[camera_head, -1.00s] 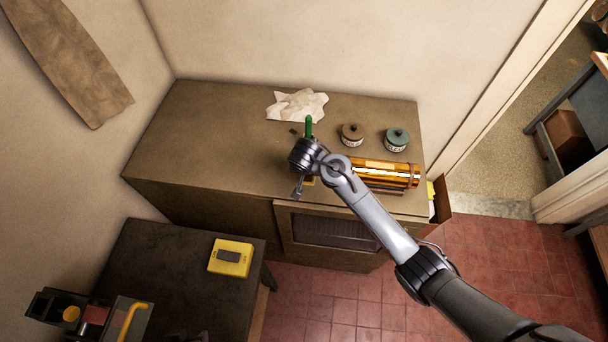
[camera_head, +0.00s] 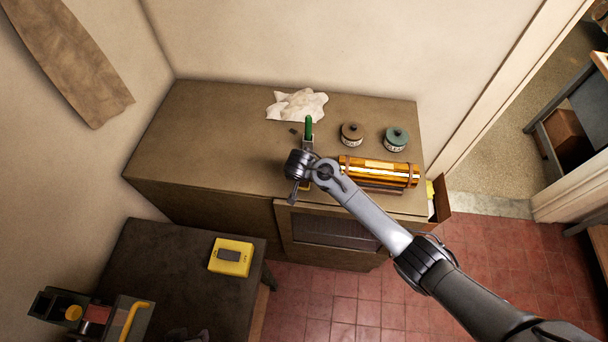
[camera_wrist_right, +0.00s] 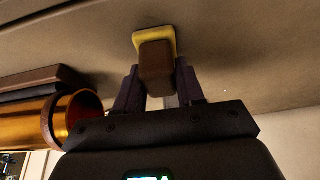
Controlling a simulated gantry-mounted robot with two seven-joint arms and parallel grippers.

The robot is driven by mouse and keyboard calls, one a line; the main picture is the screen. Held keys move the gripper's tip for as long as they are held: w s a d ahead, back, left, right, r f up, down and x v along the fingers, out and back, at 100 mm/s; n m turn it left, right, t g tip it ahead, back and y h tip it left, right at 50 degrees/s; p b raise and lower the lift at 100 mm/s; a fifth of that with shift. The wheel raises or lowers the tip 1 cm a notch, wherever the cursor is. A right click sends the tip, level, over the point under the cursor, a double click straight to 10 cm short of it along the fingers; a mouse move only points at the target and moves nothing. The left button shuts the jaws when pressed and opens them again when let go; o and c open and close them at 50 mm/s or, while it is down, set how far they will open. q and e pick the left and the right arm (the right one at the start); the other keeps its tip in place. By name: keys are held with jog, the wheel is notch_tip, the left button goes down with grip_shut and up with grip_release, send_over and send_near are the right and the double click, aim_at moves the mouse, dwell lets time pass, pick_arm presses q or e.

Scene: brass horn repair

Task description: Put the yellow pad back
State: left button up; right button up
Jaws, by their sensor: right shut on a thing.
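The yellow pad (camera_wrist_right: 141,41) shows in the right wrist view, with a brown block-shaped grip (camera_wrist_right: 155,68) on it. My right gripper (camera_wrist_right: 158,82) is shut on the brown grip, one dark finger at each side. The pad is at or just over the brown cabinet top (camera_head: 215,135); I cannot tell whether it touches. My left gripper is not in view.
Two jars (camera_head: 352,134) and a crumpled cloth (camera_head: 297,104) are farther back. The cabinet's left side is clear. A yellow box (camera_head: 231,257) sits on the low dark table.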

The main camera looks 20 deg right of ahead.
jog(key=shift+f, duration=0.2)
jog(key=o, duration=0.9)
jog(key=shift+o, duration=0.2)
jog(key=shift+r, duration=0.15)
jog(key=shift+s+a+r, duration=0.1)
jog(key=shift+a+r, duration=0.05)
jog(key=shift+r, duration=0.35)
jog(key=v, duration=1)
jog(key=s+d+f+n+y+b, duration=0.1)
jog(key=s+f+n, duration=0.15)
jog(key=s, duration=0.55)
jog(key=s+d+f+n+y, duration=0.15)
jog(key=s+f, duration=0.25)
jog(key=s, duration=0.4)
jog(key=s+d+r+n, duration=0.1)
jog(key=s+n, duration=0.1)
jog(key=s, duration=0.5)
jog(key=s+d+r+n, duration=0.1)
jog(key=s+d, duration=0.1)
jog(key=s, duration=0.6)
jog(key=shift+r+n, duration=0.3)
jog(key=shift+n, duration=0.1)
